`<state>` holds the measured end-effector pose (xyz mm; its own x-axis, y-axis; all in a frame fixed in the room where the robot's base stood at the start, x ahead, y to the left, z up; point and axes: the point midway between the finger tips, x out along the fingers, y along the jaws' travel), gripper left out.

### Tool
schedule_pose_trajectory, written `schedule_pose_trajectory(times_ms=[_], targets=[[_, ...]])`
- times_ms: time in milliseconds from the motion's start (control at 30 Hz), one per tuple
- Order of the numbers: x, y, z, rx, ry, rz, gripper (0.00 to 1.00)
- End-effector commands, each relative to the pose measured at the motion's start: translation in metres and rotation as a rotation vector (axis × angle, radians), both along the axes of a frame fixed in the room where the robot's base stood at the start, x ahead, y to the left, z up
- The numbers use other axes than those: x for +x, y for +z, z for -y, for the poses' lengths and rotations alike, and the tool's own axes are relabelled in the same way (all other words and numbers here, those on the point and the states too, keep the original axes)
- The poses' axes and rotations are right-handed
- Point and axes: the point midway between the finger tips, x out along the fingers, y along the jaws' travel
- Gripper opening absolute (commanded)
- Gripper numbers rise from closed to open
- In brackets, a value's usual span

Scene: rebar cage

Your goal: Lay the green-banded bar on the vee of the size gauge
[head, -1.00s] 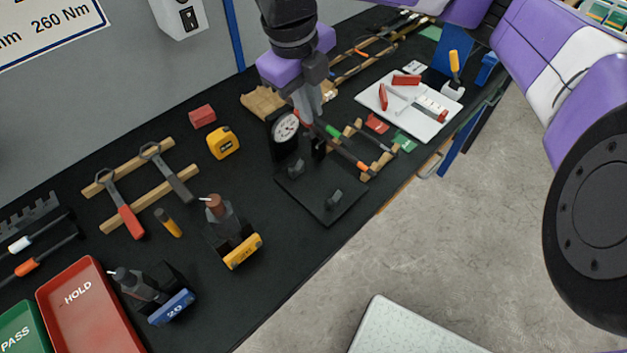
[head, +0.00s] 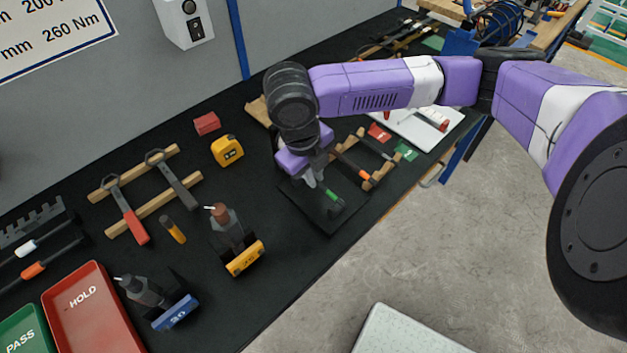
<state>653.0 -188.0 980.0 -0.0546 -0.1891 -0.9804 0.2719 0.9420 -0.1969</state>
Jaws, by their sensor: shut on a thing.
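My gripper (head: 316,181) is shut on the green-banded bar and points down over the black base plate of the size gauge (head: 303,208). The bar's green band (head: 332,197) shows just to the lower right of the fingers, with a dark end beyond it. The bar lies close above a small dark block on the plate; I cannot tell whether it touches the vee. The gauge's dial and the bar's other end are hidden behind my gripper and wrist.
A wooden rack (head: 377,180) with an orange-banded bar (head: 364,175) stands just right of the gauge. A yellow tape measure (head: 227,150) and a yellow-labelled stand (head: 245,258) are to the left. The bench's front edge is close below the plate.

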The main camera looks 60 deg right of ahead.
Motion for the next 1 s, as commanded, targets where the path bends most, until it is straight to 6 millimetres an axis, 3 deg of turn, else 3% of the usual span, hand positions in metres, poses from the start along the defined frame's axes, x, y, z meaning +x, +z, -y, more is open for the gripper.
schedule_pose_trajectory(times_ms=[200,667,700,800,1000], targets=[[0.000,-0.028,0.000,0.001,-0.001,0.000,0.00],[0.000,-0.035,0.000,0.000,0.000,0.001,0.00],[0.000,-0.034,0.000,0.000,0.000,0.001,0.16],[0.000,-0.034,0.000,0.000,0.000,0.001,0.32],[0.000,-0.034,0.000,0.000,0.000,0.001,0.32]])
